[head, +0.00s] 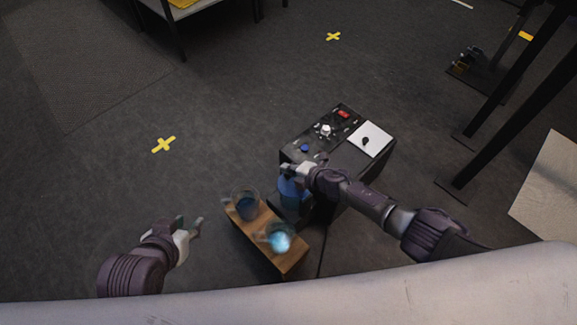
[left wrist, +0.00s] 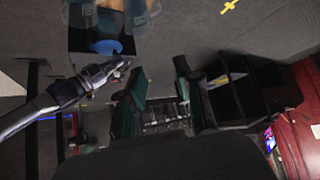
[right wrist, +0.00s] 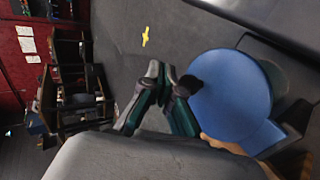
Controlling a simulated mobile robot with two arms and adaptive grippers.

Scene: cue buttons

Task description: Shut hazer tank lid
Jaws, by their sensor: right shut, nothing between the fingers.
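The hazer (head: 345,178) is a black box with controls on top, right of centre in the head view. A blue round lid (right wrist: 230,90) fills much of the right wrist view; I cannot tell whether it is fully seated. A blue part (head: 292,194) shows at the hazer's near left corner in the head view, partly under my right gripper. My right gripper (head: 287,170) is shut and empty above that corner; in the right wrist view its fingertips (right wrist: 172,82) are close beside the lid's left edge. My left gripper (head: 194,228) is open and empty, left of the wooden stand.
Black metal legs (head: 490,130) stand at the right. Floor at left, with a yellow cross (head: 163,144), is free.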

